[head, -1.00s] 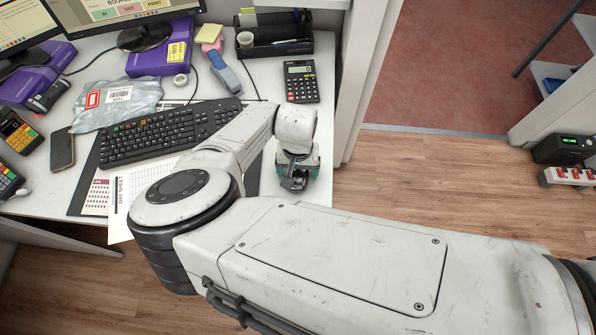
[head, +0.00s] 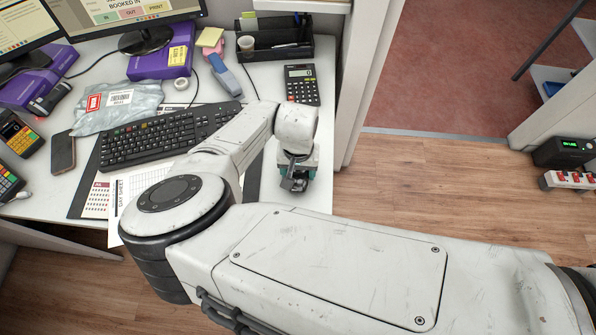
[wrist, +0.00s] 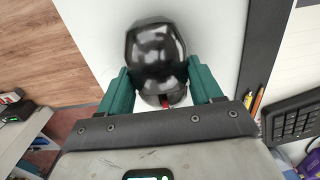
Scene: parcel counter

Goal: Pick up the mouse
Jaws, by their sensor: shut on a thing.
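The mouse (wrist: 156,55) is glossy and black, and lies between the two green fingers of my gripper (wrist: 160,88) in the wrist view. Both fingers press against its sides, so the gripper is shut on it. White counter top shows around the mouse; I cannot tell whether it still touches the counter. In the head view my gripper (head: 294,178) is over the front right part of the white counter (head: 308,198), pointing down. There the mouse is mostly hidden by my wrist.
A keyboard (head: 165,135) lies left of my gripper. A calculator (head: 301,84) and a black organiser tray (head: 275,42) stand behind it. A white partition (head: 366,80) rises to the right. The counter's front edge is close to the gripper.

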